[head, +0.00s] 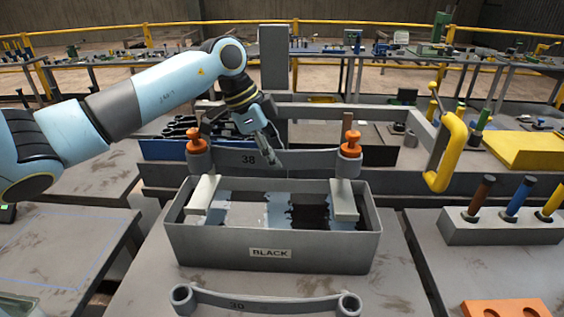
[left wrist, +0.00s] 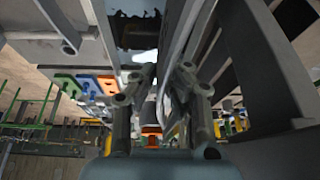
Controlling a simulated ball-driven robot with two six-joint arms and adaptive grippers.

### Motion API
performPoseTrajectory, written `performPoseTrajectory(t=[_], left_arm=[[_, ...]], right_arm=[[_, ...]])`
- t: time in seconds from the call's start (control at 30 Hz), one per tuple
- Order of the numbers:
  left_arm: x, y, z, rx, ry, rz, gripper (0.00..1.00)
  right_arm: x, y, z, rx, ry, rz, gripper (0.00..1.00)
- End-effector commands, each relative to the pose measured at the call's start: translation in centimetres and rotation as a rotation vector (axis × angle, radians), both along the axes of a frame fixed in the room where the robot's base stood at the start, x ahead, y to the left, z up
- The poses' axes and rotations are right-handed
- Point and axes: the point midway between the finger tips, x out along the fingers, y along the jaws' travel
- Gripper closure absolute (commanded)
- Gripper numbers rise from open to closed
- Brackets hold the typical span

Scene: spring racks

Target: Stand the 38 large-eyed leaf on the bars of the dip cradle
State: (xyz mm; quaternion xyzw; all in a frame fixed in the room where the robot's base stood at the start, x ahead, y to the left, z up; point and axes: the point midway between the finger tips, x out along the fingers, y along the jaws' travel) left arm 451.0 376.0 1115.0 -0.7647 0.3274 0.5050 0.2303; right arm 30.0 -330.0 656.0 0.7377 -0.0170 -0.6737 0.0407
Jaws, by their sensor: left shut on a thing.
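The 38 leaf (head: 225,159) is a grey curved strip with a large eye at each end and an orange plug in each eye. It is upright on edge across the back of the dip tank (head: 215,247), which is labelled BLACK. Two pale bars (head: 202,194) and (head: 343,199) of the cradle lie at the tank's sides, below the eyes; I cannot tell whether the leaf touches them. My left gripper (head: 270,152) is shut on the leaf near its middle. In the left wrist view the gripper's fingers (left wrist: 162,92) close on a grey plate. My right gripper is out of view.
A leaf marked 30 (head: 237,304) lies in front of the tank. A yellow hooked arm (head: 455,145) stands at the right, near a block with coloured handles (head: 500,230). A blue bin (head: 165,148) sits behind left. The left bench top (head: 70,245) is mostly clear.

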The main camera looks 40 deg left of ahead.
Motion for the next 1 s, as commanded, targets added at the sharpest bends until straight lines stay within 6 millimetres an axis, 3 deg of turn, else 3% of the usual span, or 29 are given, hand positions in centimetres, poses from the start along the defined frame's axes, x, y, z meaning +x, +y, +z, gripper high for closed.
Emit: performPoseTrajectory(t=[0.23,0.43,0.63,1.0], left_arm=[[0.1,0.0,0.0,-0.002,-0.007,-0.003,1.0],[0.1,0.1,0.0,-0.001,-0.007,-0.003,1.0],[0.1,0.1,0.1,0.0,-0.009,-0.002,1.0],[0.1,0.1,-3.0,0.0,-0.007,-0.001,1.0]], right_arm=[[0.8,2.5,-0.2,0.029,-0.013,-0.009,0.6],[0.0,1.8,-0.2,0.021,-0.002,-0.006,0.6],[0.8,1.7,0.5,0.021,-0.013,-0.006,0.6],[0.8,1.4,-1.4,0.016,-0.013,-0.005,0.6]])
